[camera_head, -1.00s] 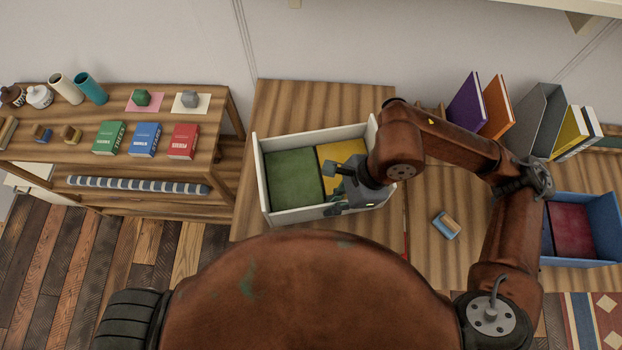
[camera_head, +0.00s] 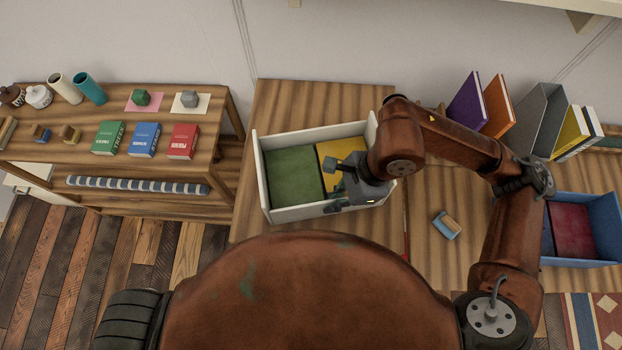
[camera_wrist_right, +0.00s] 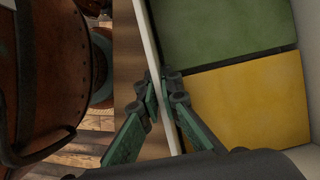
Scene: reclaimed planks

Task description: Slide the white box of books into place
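The white box (camera_head: 262,185) stands on the wooden table, holding a green book (camera_head: 294,174) and a yellow book (camera_head: 328,151) lying flat. In the right wrist view, the box's thin white wall (camera_wrist_right: 146,40) runs between the fingers, with the green book (camera_wrist_right: 210,30) and yellow book (camera_wrist_right: 245,105) to its right. My right gripper (camera_head: 336,190) is at the box's near wall, and its fingertips (camera_wrist_right: 163,88) close on that wall from both sides. The gripper hides part of the near right side of the box. My left gripper is not in view.
A blue box (camera_head: 598,215) with a dark red book is at the right. A small blue-and-wood block (camera_head: 446,225) lies on the table between the boxes. Upright books and a grey holder (camera_head: 538,120) stand at the back right. Bare table (camera_head: 300,105) shows behind the white box.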

